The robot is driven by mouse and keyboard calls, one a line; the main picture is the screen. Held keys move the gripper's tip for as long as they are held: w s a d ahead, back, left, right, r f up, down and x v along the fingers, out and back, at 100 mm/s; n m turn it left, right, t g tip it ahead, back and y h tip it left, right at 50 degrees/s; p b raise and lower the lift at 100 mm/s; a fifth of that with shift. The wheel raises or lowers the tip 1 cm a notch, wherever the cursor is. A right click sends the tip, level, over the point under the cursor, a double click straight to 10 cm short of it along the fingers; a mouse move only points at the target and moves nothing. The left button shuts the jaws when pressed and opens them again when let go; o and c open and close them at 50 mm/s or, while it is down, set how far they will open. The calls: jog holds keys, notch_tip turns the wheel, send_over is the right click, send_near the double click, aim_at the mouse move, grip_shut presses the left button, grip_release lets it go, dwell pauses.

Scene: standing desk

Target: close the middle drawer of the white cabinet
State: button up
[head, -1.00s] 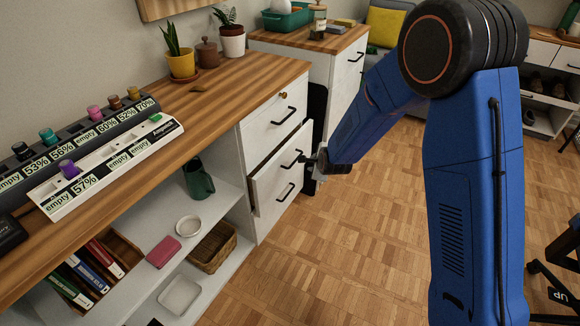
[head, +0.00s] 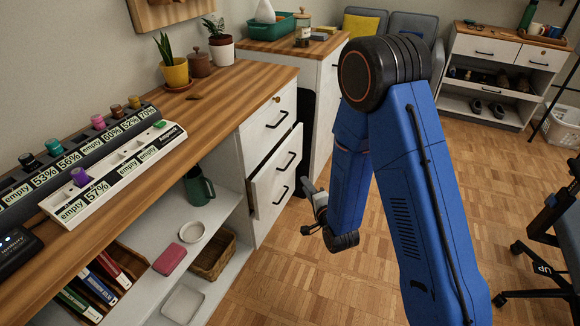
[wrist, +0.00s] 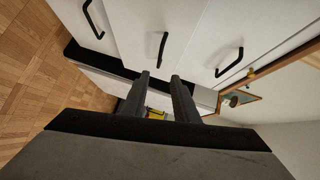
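The white cabinet (head: 260,134) stands under the right end of the wooden desktop and has three drawers with black bar handles. The middle drawer (head: 267,181) is partly pulled out; a dark gap shows behind the top of its front. Its handle (head: 286,161) also shows in the wrist view (wrist: 162,48). My gripper (head: 308,188) is to the right of the drawer fronts, low, and appears apart from them. In the wrist view its two fingers (wrist: 160,76) stand apart with nothing held between them, pointing towards the cabinet fronts.
Open shelves left of the drawers hold a green mug (head: 198,187), a wicker basket (head: 213,256) and bowls. A second white cabinet (head: 325,95) stands behind. The parquet floor (head: 290,270) in front of the drawers is clear. An office chair (head: 545,260) is at the right.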

jog(key=x, duration=1.6)
jog(key=shift+w+a, duration=0.2)
jog(key=shift+w, duration=0.05)
grip_shut()
jog(key=shift+f, duration=0.1)
dwell(0.7)
